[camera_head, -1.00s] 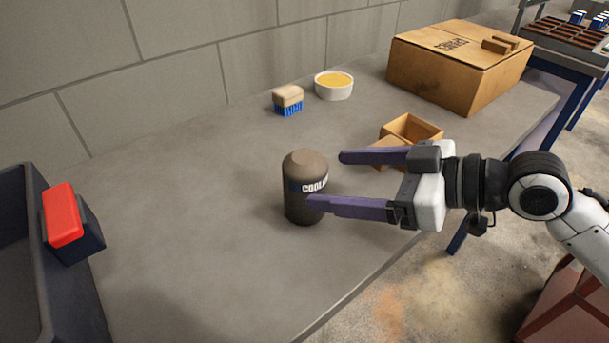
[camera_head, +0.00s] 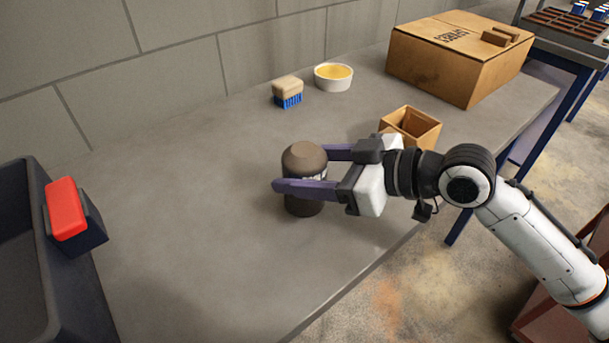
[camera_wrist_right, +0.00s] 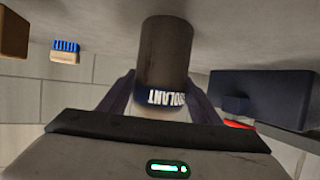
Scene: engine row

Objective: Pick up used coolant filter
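The used coolant filter (camera_head: 304,206) is a dark brown-grey cylinder with a rounded top and a partly hidden COOLANT label. It stands upright on the grey table. My right gripper (camera_head: 300,172) reaches it from the right, one purple finger on the near side and one on the far side. In the right wrist view the filter (camera_wrist_right: 165,50) fills the space between the fingers, which lie close against both sides with no clear gap. The gripper looks shut on it. The far fingertip is hidden behind the filter. My left gripper is out of view.
A dark bin (camera_head: 30,280) with a red-topped block (camera_head: 67,208) on its rim is at left. A brush (camera_head: 288,90) and a white bowl (camera_head: 333,84) stand behind. A small open box (camera_head: 425,133) and a large carton (camera_head: 450,70) are at right.

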